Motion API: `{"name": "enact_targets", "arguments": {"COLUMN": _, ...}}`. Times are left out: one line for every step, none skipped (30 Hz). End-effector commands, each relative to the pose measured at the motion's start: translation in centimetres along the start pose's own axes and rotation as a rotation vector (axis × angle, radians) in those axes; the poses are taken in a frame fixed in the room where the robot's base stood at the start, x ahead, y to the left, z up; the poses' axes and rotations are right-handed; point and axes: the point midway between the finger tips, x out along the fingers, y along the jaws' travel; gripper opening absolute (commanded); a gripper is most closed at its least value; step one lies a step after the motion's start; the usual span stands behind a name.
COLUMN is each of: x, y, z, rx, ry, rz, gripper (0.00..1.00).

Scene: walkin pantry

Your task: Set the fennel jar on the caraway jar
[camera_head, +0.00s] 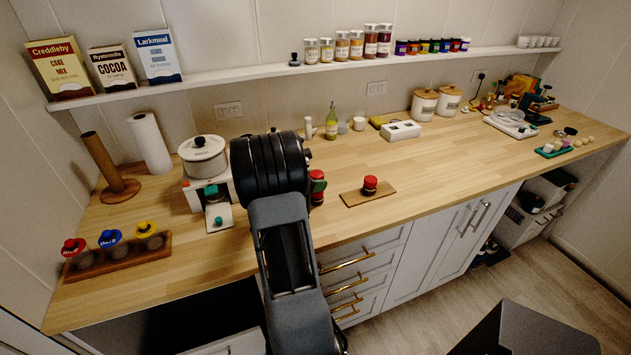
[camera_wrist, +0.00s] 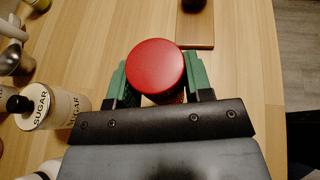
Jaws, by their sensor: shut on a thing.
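My gripper (camera_wrist: 157,78) has green fingers closed on both sides of a red-lidded jar (camera_wrist: 155,66), taken as the fennel jar; its label is not readable. In the head view, the held jar (camera_head: 317,198) shows only partly beside my arm, left of the board. Another red-lidded jar, taken as the caraway jar (camera_head: 370,185), stands upright on a small wooden board (camera_head: 352,196), apart from my gripper. In the wrist view its dark lower part (camera_wrist: 194,6) shows at the top edge, on the board (camera_wrist: 197,34). I cannot tell the held jar's height over the counter.
A sugar canister (camera_wrist: 48,110) is left of my gripper in the wrist view. A green bottle (camera_head: 332,122) is behind. The counter (camera_head: 440,155) right of the board is clear.

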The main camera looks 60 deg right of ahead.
Motion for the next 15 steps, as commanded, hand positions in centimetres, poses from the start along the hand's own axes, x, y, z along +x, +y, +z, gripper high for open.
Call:
{"name": "enact_targets", "arguments": {"x": 0.05, "y": 0.0, "z": -0.11, "rx": 0.0, "ry": 0.0, "rz": 0.0, "gripper": 0.24}}
{"name": "enact_targets", "arguments": {"x": 0.07, "y": 0.0, "z": -0.15, "rx": 0.0, "ry": 0.0, "rz": 0.0, "gripper": 0.24}}
{"name": "enact_targets", "arguments": {"x": 0.09, "y": 0.0, "z": -0.21, "rx": 0.0, "ry": 0.0, "rz": 0.0, "gripper": 0.24}}
{"name": "enact_targets", "arguments": {"x": 0.11, "y": 0.0, "z": -0.25, "rx": 0.0, "ry": 0.0, "rz": 0.0, "gripper": 0.24}}
{"name": "enact_targets", "arguments": {"x": 0.13, "y": 0.0, "z": -0.3, "rx": 0.0, "ry": 0.0, "rz": 0.0, "gripper": 0.24}}
{"name": "enact_targets", "arguments": {"x": 0.15, "y": 0.0, "z": -0.36, "rx": 0.0, "ry": 0.0, "rz": 0.0, "gripper": 0.24}}
{"name": "enact_targets", "arguments": {"x": 0.17, "y": 0.0, "z": -0.4, "rx": 0.0, "ry": 0.0, "rz": 0.0, "gripper": 0.24}}
{"name": "enact_targets", "arguments": {"x": 0.19, "y": 0.0, "z": -0.44, "rx": 0.0, "ry": 0.0, "rz": 0.0, "gripper": 0.24}}
{"name": "enact_targets", "arguments": {"x": 0.21, "y": 0.0, "z": -0.49, "rx": 0.0, "ry": 0.0, "rz": 0.0, "gripper": 0.24}}
{"name": "enact_targets", "arguments": {"x": 0.23, "y": 0.0, "z": -0.54, "rx": 0.0, "ry": 0.0, "rz": 0.0, "gripper": 0.24}}
{"name": "enact_targets", "arguments": {"x": 0.25, "y": 0.0, "z": -0.58, "rx": 0.0, "ry": 0.0, "rz": 0.0, "gripper": 0.24}}
{"name": "enact_targets", "arguments": {"x": 0.27, "y": 0.0, "z": -0.64, "rx": 0.0, "ry": 0.0, "rz": 0.0, "gripper": 0.24}}
{"name": "enact_targets", "arguments": {"x": 0.29, "y": 0.0, "z": -0.68, "rx": 0.0, "ry": 0.0, "rz": 0.0, "gripper": 0.24}}
{"name": "enact_targets", "arguments": {"x": 0.3, "y": 0.0, "z": -0.72, "rx": 0.0, "ry": 0.0, "rz": 0.0, "gripper": 0.24}}
{"name": "enact_targets", "arguments": {"x": 0.29, "y": 0.0, "z": -0.68, "rx": 0.0, "ry": 0.0, "rz": 0.0, "gripper": 0.48}}
